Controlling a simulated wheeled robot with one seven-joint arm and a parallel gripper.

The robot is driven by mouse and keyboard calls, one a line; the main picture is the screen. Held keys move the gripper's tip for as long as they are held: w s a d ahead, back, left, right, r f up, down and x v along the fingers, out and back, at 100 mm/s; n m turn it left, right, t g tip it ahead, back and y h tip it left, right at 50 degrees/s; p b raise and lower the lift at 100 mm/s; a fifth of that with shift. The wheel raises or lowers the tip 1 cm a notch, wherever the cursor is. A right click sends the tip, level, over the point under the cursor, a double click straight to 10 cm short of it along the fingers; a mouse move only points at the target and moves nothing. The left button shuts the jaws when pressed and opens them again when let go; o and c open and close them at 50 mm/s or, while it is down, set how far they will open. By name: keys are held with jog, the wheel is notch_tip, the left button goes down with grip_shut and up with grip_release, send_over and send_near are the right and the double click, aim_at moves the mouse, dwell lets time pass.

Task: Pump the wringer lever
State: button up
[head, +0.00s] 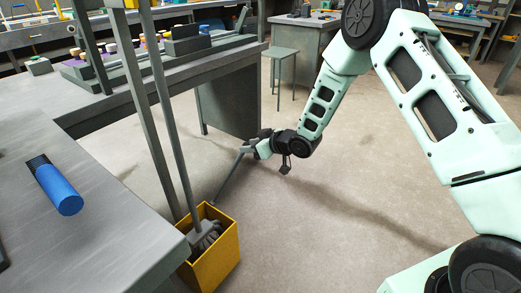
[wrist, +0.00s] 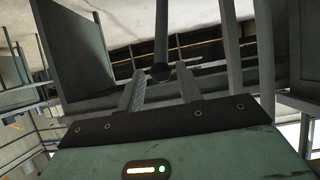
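The wringer lever (head: 229,178) is a thin grey bar. It slants up and right from the rim of a yellow bucket (head: 227,256) on the floor. A grey wringer or mop part (head: 205,236) sits inside the bucket. My gripper (head: 246,148) is at the lever's upper end. In the wrist view, the two fingers of my gripper (wrist: 160,75) stand apart, and the dark round end of the lever (wrist: 162,73) shows between the fingertips with gaps on both sides. I cannot tell how deep it sits between them.
Grey upright poles (head: 161,100) rise from the bucket area. A grey workbench (head: 75,185) with a blue cylinder (head: 58,190) stands at left, close to the bucket. Another bench (head: 230,95) stands behind, and a stool (head: 284,55) beyond. The floor (head: 330,225) right of the bucket is clear.

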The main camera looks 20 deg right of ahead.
jog(key=shift+w+a+f, duration=0.1)
jog(key=shift+w+a, duration=0.05)
jog(key=shift+w, duration=0.05)
jog(key=c, duration=0.5)
jog(key=s+d+f+b, duration=0.1)
jog(key=s+d+f, duration=0.1)
jog(key=s, duration=0.1)
jog(key=s+d+f+b, duration=0.1)
jog(key=s+d+f, duration=0.1)
jog(key=s+f, duration=0.1)
jog(key=s+d+f+b, duration=0.2)
jog(key=s+f, duration=0.1)
jog(key=shift+s+d+f, duration=0.15)
jog(key=shift+s+d, duration=0.05)
jog(key=shift+d, duration=0.2)
jog(key=w+a+r+p, duration=0.1)
jog(key=w+a+r, duration=0.1)
jog(key=w, duration=0.1)
jog(key=w+a+r+p, duration=0.2)
jog(key=w+r, duration=0.1)
jog(key=w+a+r+p, duration=0.2)
jog(key=w+a+r, duration=0.1)
jog(key=shift+w+r, duration=0.2)
jog(key=shift+w, duration=0.15)
dwell(0.4)
